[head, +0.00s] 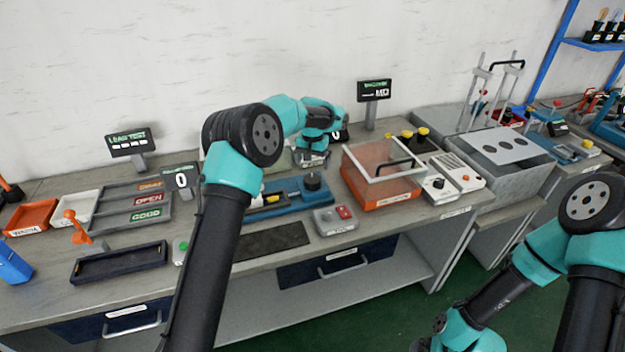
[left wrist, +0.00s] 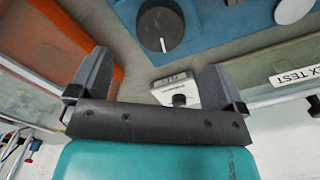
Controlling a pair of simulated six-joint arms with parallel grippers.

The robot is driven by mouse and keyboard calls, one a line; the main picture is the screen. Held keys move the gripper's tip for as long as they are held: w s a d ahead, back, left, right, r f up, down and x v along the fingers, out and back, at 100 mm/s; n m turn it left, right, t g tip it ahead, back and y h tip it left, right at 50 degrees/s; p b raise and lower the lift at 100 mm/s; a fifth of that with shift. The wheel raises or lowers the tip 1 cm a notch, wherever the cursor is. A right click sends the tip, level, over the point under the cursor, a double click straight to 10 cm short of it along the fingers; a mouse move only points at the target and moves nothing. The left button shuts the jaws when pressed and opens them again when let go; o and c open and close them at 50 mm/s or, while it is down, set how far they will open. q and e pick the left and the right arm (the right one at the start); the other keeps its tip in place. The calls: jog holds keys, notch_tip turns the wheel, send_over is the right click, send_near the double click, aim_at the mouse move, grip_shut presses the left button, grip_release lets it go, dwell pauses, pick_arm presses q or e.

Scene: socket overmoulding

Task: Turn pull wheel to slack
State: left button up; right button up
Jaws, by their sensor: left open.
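A dark round wheel (head: 312,182), which looks like the pull wheel, stands on a blue fixture (head: 290,194) at mid-bench. In the left wrist view, the wheel (left wrist: 160,29) shows from above with a thin pale line near its edge. My left gripper (head: 313,160) is open and empty, just behind and above the wheel in the head view. Its jaws (left wrist: 157,72) also show in the left wrist view, apart from the wheel. A small white box with a black knob (left wrist: 178,92) shows between and below the jaws. My right gripper is out of the frame.
An orange box with a clear lid (head: 382,175) stands right of the wheel. A grey button box (head: 336,219) sits in front, beside a dark mat (head: 270,241). Sorting trays (head: 130,207) lie left. A small display (head: 374,91) stands behind.

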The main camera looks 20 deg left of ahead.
aim_at(313, 178)
pick_arm(q)
notch_tip(313, 178, down, 8)
jog(key=shift+f, duration=0.1)
jog(key=shift+c, duration=0.3)
jog(key=c, duration=0.9)
jog(key=shift+o, duration=0.2)
jog(key=shift+n, duration=1.6)
jog(key=o, duration=0.9)
